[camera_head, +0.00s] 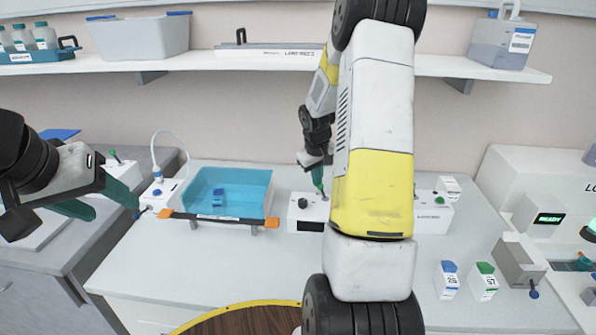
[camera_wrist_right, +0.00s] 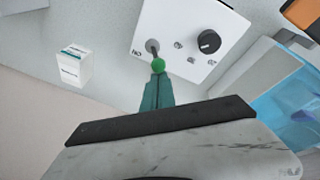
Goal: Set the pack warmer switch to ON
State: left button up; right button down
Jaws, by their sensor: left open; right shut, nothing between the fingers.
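A white control box (camera_head: 305,212) with a black knob stands right of the blue bath in the head view. In the right wrist view the box (camera_wrist_right: 180,30) shows its knob (camera_wrist_right: 209,42) and a switch lever with a green ball tip (camera_wrist_right: 158,65). A label beside the lever's base appears to read ON, seen upside down. My right gripper (camera_head: 319,182) is shut and empty, its teal fingertips (camera_wrist_right: 157,86) right at the green ball; contact is unclear. My left gripper (camera_head: 116,211) is open and empty, left of the bath.
The blue bath (camera_head: 203,179) has an orange-ended bar along its front. Another white box (camera_head: 432,218) is partly behind my right arm. Small blue-capped (camera_head: 447,282) and green-capped (camera_head: 484,283) cartons stand at the right. A shelf (camera_head: 440,65) runs above.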

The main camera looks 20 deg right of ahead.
jog(key=shift+s+d, duration=0.1)
jog(key=shift+d, duration=0.1)
jog(key=shift+s+d+r+t+y, duration=0.15)
jog(key=shift+s+d+t+y, duration=0.15)
jog(key=shift+d+y, duration=0.35)
jog(key=shift+s+d+r+t+y, duration=0.1)
jog(key=shift+s+d+t+y, duration=0.2)
jog(key=shift+y, duration=0.55)
jog(key=shift+s+d, duration=0.1)
jog(key=shift+d, duration=0.4)
jog(key=shift+a, duration=0.1)
jog(key=shift+w+a+f, duration=0.3)
jog(key=shift+a+f, duration=0.1)
jog(key=shift+a, duration=0.15)
